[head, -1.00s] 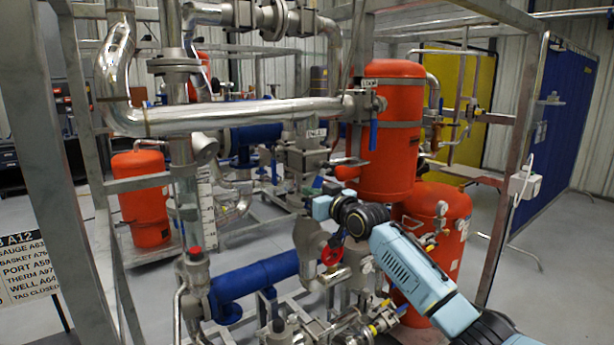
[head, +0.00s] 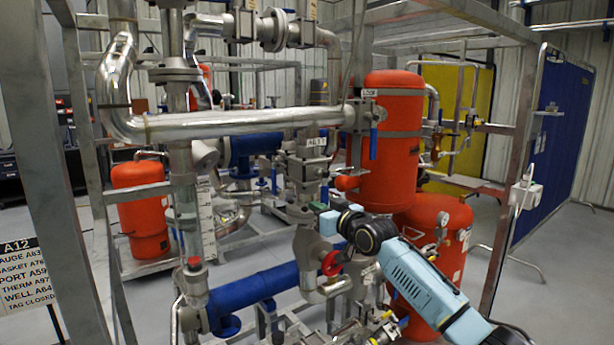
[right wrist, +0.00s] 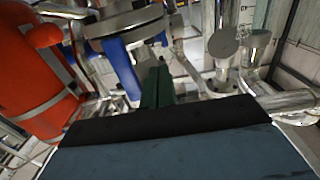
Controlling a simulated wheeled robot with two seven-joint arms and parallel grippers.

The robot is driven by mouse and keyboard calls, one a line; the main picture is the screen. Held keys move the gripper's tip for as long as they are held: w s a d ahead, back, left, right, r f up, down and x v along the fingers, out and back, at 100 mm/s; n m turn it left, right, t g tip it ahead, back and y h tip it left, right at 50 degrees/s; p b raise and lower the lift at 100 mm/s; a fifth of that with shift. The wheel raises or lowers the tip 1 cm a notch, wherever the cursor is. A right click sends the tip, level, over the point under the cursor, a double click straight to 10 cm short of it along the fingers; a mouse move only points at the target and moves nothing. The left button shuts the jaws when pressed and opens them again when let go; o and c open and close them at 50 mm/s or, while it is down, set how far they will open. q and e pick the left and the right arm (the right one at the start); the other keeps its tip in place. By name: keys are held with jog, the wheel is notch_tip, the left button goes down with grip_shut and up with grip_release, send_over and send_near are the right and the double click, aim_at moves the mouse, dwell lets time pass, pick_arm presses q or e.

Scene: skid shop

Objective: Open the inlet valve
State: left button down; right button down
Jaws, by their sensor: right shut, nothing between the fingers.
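My right gripper (head: 317,207) reaches in from the lower right in the head view, beside a grey valve body (head: 302,168) with a white tag whose small lettering I cannot read surely. Its slim green fingers are shut and empty; they also show in the right wrist view (right wrist: 157,86). A blue lever (head: 324,194) hangs close by the fingertips. In the right wrist view a blue lever (right wrist: 122,68) stands just left of the fingers, below a round metal flange (right wrist: 125,22); I cannot tell whether they touch. Which valve is the inlet is not clear. My left gripper is not in view.
A red tank (head: 392,150) with another blue lever (head: 373,144) stands behind my right arm. A red handwheel (head: 331,263) sits below the gripper. A thick silver pipe (head: 230,120) crosses above. Steel frame posts (head: 506,190) stand at right. An A12 sign (head: 22,270) is at lower left.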

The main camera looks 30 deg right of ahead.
jog(key=s+p, duration=0.6)
jog(key=s, duration=0.3)
dwell(0.4)
jog(key=shift+s, duration=0.1)
